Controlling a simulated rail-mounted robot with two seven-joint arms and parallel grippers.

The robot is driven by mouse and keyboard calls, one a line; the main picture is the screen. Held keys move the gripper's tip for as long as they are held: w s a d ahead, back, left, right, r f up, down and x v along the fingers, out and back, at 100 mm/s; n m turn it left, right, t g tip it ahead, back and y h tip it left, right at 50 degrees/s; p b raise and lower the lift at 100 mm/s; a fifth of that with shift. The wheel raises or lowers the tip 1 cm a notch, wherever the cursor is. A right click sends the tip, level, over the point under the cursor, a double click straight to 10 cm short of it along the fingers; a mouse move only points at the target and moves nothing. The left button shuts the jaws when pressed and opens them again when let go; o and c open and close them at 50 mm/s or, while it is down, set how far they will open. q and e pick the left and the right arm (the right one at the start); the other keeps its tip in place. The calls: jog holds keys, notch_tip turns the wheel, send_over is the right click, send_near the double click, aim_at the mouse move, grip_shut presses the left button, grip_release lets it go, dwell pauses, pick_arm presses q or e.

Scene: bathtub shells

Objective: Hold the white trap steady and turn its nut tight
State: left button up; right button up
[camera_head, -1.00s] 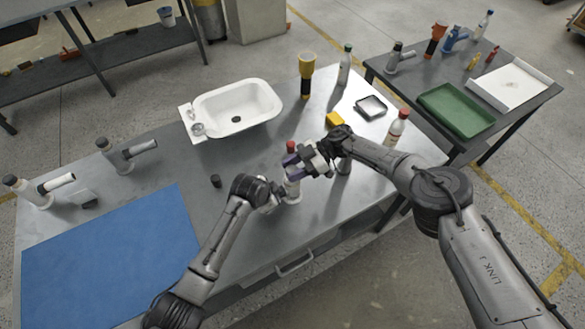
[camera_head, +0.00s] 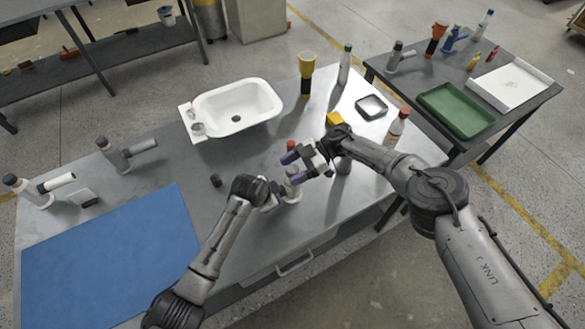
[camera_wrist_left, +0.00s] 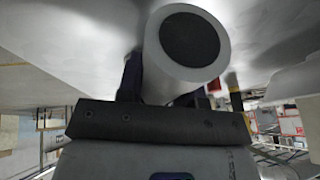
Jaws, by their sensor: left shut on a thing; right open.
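The white trap (camera_head: 293,191) stands near the front edge of the metal table, partly hidden by both grippers. A red part (camera_head: 291,146), seemingly its nut, shows at its top. My left gripper (camera_head: 272,196) is shut on the trap's side pipe. In the left wrist view, the pipe's white end with a dark opening (camera_wrist_left: 190,40) sits between the fingers, and a small red part (camera_wrist_left: 214,85) shows behind it. My right gripper (camera_head: 292,169) is open, its purple-tipped fingers at the trap's upper part, below the red part. Contact there cannot be told.
A white basin (camera_head: 266,102) lies behind. A yellow block (camera_head: 334,119), a dark tray (camera_head: 371,106) and a red-capped bottle (camera_head: 397,129) are to the right. A small black cap (camera_head: 215,180) lies left of the trap. A blue mat (camera_head: 110,255) covers the front left.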

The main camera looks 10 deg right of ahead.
jog(key=v, duration=1.2)
jog(key=shift+r, duration=0.1)
